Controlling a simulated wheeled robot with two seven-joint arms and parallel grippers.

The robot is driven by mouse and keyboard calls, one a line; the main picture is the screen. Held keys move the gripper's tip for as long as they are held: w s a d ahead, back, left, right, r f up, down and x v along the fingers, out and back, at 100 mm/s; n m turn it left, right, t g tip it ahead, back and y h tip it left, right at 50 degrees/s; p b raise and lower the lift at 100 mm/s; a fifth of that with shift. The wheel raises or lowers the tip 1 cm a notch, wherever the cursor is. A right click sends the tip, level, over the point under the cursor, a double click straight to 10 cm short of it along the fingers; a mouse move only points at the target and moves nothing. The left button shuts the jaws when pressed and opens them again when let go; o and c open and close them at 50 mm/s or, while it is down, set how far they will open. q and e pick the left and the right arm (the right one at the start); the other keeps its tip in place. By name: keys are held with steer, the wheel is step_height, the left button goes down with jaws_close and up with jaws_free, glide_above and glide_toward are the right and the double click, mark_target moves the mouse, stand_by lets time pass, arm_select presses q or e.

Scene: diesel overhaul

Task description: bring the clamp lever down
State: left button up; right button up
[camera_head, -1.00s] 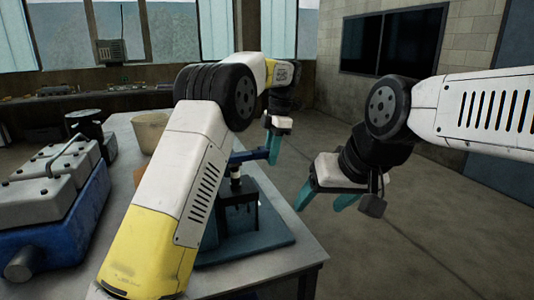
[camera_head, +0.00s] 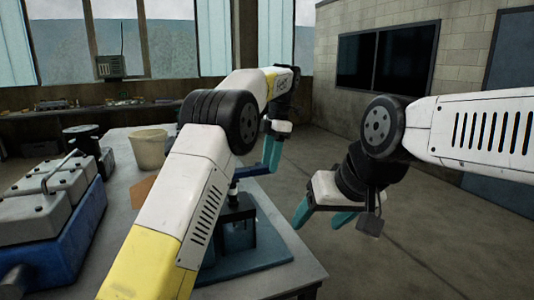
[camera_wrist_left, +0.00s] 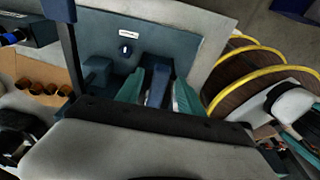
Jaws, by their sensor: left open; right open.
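The blue clamp lever (camera_head: 251,170) shows in part in the head view, above a dark clamp stand (camera_head: 238,222) on a blue base plate (camera_head: 268,248). My left arm hides some of the stand and lever. My left gripper (camera_head: 270,156) is open at the lever's outer end. In the left wrist view, its two teal fingers (camera_wrist_left: 157,92) stand on either side of the dark blue lever (camera_wrist_left: 156,86); I cannot tell whether they touch it. My right gripper (camera_head: 322,220) is open and empty, in the air right of the table.
A blue and grey engine block (camera_head: 50,225) with a bar handle stands on the left of the table (camera_head: 118,165). A beige bucket (camera_head: 149,150) and a dark cylinder (camera_head: 82,138) stand behind. Open floor lies to the right.

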arm_select(q)
steer(key=shift+d+r, duration=0.2)
steer(key=shift+r, duration=0.7)
steer(key=shift+d+r, duration=0.15)
steer(key=shift+r, duration=0.75)
steer(key=shift+a+r, duration=0.15)
steer(key=shift+a, duration=0.1)
steer(key=s+a+r+m+t+h, duration=0.1)
steer(key=s+a+r+m+h, duration=0.1)
steer(key=s+a+r+m, duration=0.45)
steer(key=s+a+r+m+t+h, duration=0.1)
steer(key=s+a+m, duration=0.2)
steer(key=a, duration=0.6)
steer(key=s+a+f+m+t, duration=0.1)
steer(key=s+a+f+m, duration=0.1)
steer(key=s, duration=0.5)
steer(key=s+a+f+m+t, duration=0.2)
steer(key=s+f+m, duration=0.3)
steer(key=s+m, duration=0.1)
steer(key=s+a+f+m+t+h, duration=0.1)
steer(key=s+a+f+m, duration=0.2)
steer(key=s, duration=0.6)
steer(key=shift+f+m+t, duration=0.4)
steer(key=shift+f+m, duration=0.25)
steer(key=shift+f, duration=0.1)
